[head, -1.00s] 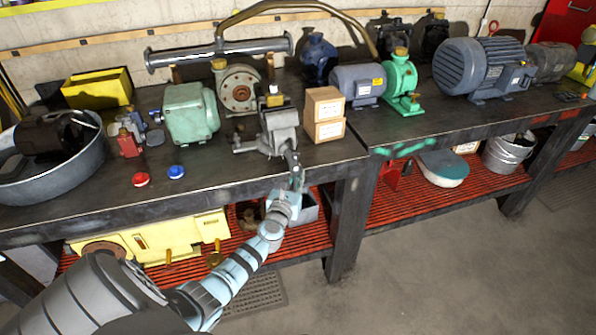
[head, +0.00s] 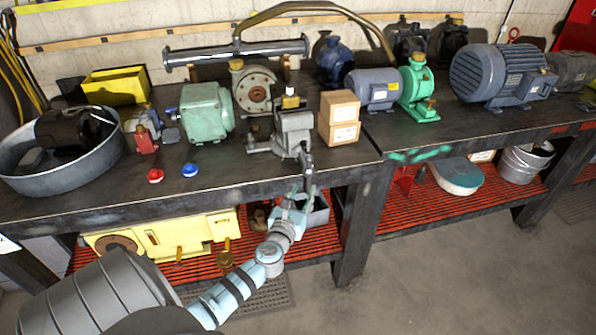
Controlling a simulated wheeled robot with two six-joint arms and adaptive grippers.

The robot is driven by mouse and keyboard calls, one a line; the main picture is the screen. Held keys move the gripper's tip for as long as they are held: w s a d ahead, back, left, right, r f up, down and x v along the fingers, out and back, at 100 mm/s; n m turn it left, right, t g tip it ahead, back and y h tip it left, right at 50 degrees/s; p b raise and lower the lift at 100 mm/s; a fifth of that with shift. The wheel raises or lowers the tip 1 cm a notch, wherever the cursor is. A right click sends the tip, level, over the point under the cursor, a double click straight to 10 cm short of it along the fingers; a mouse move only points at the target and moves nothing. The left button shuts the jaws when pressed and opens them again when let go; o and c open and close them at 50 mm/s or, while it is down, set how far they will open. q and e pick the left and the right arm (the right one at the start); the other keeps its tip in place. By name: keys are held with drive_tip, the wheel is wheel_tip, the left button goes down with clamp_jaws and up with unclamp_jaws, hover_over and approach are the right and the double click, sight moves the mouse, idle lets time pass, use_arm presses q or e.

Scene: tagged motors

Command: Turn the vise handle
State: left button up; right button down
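The grey bench vise (head: 295,128) stands at the front edge of the workbench, with a small yellow-topped item (head: 290,98) at its upper end. A bar (head: 257,150) sticks out low on its left side; I cannot tell whether this is the handle. My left gripper (head: 308,172) reaches up from below, just in front of the vise at the bench edge. Its dark fingers touch or overlap the vise's front end in the picture. Their spread and anything between them are too small to make out. My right gripper is not in view.
Two cardboard boxes (head: 339,118) stand just right of the vise. Below, a red slatted shelf (head: 310,243) holds a yellow machine part (head: 165,238).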

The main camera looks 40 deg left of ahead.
use_arm(q)
drive_tip(key=v, duration=0.5)
drive_tip(key=shift+s+r, duration=0.1)
drive_tip(key=shift+s, duration=0.1)
